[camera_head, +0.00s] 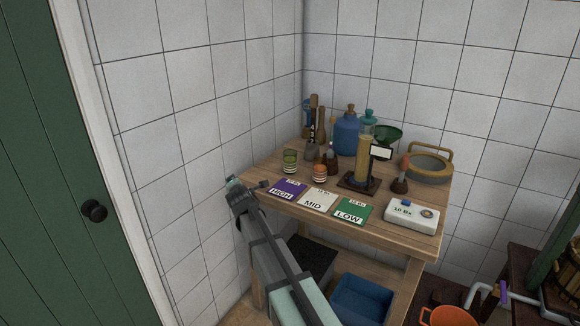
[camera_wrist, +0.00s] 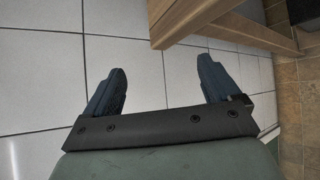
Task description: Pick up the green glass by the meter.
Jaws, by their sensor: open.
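A small glass with green on it (camera_head: 289,161) stands upright on the wooden table (camera_head: 385,232), near its left end, behind the purple HIGH card. A white box marked "10 Bx" (camera_head: 412,214), which looks like the meter, lies at the table's front right, well apart from that glass. My gripper (camera_head: 246,184) is at the table's left front corner, left of the glass and apart from it. In the wrist view my gripper (camera_wrist: 163,75) is open and empty, its fingers over white tiles. The glass is not in the wrist view.
An orange glass (camera_head: 320,173) stands right of the green one, with bottles (camera_head: 332,158) behind. A tall cylinder (camera_head: 362,160) is mid-table. Purple HIGH (camera_head: 287,190), white MID (camera_head: 317,200) and green LOW (camera_head: 349,212) cards line the front. The table's wooden edge (camera_wrist: 190,20) shows in the wrist view.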

